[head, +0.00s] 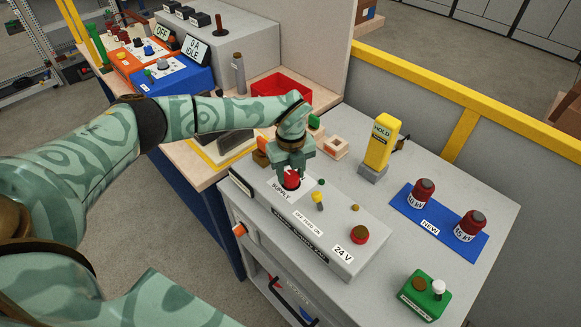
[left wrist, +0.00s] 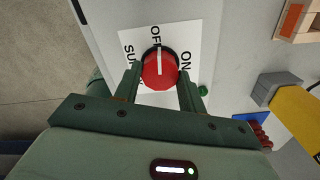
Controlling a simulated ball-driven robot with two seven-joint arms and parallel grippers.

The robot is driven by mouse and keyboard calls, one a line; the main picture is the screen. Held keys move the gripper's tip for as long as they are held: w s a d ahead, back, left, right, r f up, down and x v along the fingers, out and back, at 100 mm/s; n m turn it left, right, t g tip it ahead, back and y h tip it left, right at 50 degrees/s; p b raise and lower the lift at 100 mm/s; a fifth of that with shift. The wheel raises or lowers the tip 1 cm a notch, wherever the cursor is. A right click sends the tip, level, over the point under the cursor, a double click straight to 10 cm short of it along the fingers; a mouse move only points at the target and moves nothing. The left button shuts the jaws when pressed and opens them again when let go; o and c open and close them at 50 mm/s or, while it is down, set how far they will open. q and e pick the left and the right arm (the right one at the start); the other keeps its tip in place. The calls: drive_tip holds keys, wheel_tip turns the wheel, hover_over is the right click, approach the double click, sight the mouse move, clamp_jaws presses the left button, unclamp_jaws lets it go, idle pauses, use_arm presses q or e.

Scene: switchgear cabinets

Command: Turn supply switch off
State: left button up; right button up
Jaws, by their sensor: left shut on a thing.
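The red supply switch knob (head: 291,181) sits on a white plate marked SUPPLY on the grey 24 V panel (head: 345,235). My left gripper (head: 292,170) reaches down onto it from above. In the left wrist view the knob (left wrist: 158,71) is between the two fingers of my left gripper (left wrist: 160,88), which is shut on it. The knob's white pointer line points up in that view, at the OFF label (left wrist: 156,34). The ON label (left wrist: 185,61) is to its right. The fingers partly cover the SUPPLY lettering. My right gripper is not in view.
A yellow HOLD block (head: 380,142) stands behind the panel. A blue mat (head: 432,227) marked NEW bears two red relays at right. A green box (head: 418,296) is at the front right. A red tray (head: 282,88) stands behind my left arm.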

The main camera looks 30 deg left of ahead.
sight(291, 175)
use_arm(q)
drive_tip(key=shift+w+r+n, duration=0.15)
drive_tip(key=shift+n, duration=0.35)
drive_tip(key=shift+p, duration=0.3)
drive_tip(key=o, duration=1)
drive_tip(key=shift+c, duration=0.2)
wheel_tip(291, 175, up, 16)
drive_tip(key=shift+p, duration=0.35)
